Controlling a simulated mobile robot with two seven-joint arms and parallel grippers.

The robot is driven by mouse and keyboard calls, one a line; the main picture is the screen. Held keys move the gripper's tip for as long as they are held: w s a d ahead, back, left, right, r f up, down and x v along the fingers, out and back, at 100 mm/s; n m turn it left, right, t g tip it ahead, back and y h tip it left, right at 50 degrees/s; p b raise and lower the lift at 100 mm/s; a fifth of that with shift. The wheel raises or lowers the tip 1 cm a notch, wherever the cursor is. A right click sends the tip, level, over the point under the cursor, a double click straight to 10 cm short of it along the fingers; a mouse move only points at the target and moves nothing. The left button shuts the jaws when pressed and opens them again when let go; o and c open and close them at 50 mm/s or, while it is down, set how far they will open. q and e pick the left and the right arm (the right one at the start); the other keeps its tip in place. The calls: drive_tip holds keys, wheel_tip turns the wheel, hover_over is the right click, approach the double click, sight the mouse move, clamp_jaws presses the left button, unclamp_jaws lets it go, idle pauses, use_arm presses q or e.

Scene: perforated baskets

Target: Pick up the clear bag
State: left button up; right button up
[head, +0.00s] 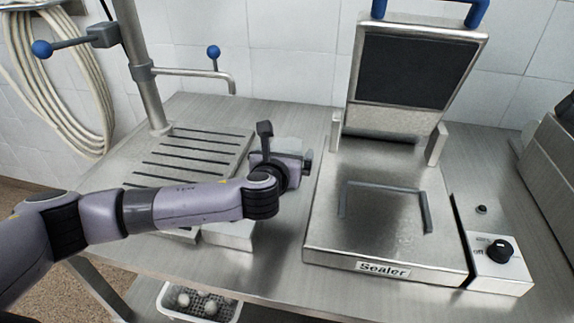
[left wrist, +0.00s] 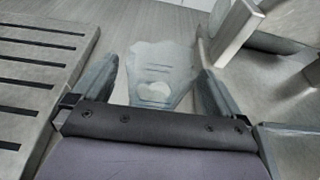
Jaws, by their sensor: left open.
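The clear bag (left wrist: 160,62) lies flat on the steel counter in the left wrist view. It is pale and see-through, with faint lines and a whitish rounded patch near its close end. My left gripper (head: 286,148) is open, above the counter between the slotted drain plate and the sealer. In the left wrist view the fingers (left wrist: 156,72) stand on either side of the bag, with nothing gripped. The bag's near end is hidden by the gripper body. In the head view a pale patch behind the gripper may be the bag. My right gripper is not in view.
The sealer (head: 320,235) stands to the right with its lid (head: 415,70) raised; its control box (head: 497,270) has a black knob. The slotted drain plate (head: 240,140) and a tap post (head: 147,75) are left. A white perforated basket (head: 232,312) sits below the counter's front.

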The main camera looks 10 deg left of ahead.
use_arm(q)
drive_tip(key=shift+x, duration=1)
drive_tip(key=shift+c, duration=0.3)
drive_tip(key=c, duration=0.9)
drive_tip(key=shift+o, duration=0.2)
drive_tip(key=shift+r, duration=0.1)
